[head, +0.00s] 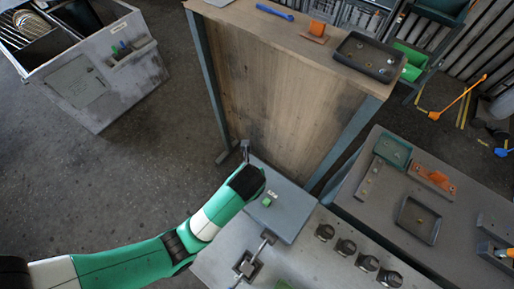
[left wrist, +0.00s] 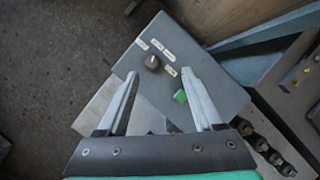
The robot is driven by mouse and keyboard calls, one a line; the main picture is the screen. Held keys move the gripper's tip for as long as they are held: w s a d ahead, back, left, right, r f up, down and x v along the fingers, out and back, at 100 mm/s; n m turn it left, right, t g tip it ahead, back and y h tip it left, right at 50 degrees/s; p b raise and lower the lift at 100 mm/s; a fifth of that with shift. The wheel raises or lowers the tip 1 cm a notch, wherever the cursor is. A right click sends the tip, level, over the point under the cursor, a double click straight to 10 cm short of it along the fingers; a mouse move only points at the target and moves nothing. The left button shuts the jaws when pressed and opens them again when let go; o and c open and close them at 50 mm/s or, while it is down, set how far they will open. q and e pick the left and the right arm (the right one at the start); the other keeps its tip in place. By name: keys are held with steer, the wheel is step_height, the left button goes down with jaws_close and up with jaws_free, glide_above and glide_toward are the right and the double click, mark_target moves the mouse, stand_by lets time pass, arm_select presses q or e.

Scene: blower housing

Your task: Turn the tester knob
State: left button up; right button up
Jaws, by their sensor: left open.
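The tester is a flat grey-blue box (head: 290,212) on the bench at the lower middle of the head view. It also shows in the left wrist view (left wrist: 218,92), with small white labels on its top. The dark round tester knob (left wrist: 152,62) has a pale pointer mark. A green button (left wrist: 180,96) sits nearer the wrist and also shows in the head view (head: 266,202). My left gripper (left wrist: 160,76) is open, its fingers on either side of the knob in the picture; contact cannot be told. In the head view my left gripper (head: 246,152) hides the knob.
A tall wooden panel (head: 280,90) on blue-grey posts stands behind the tester. Several dark round parts (head: 345,247) line the bench to its right. A lever fixture (head: 247,265) is in front. A grey side table (head: 365,195) holds trays. Bare floor lies left.

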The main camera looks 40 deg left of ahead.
arm_select(q)
steer(key=shift+g, duration=0.3)
steer(key=s+b+x, duration=0.1)
steer(key=x, duration=0.8)
steer(key=s+d+f+b+x, duration=0.1)
steer(key=x, duration=0.3)
steer(key=shift+s+f+b, duration=0.25)
steer(key=shift+f+b, duration=0.05)
jaws_close()
arm_select(e)
step_height(320, 180, down, 3)
steer(key=shift+f, duration=0.15)
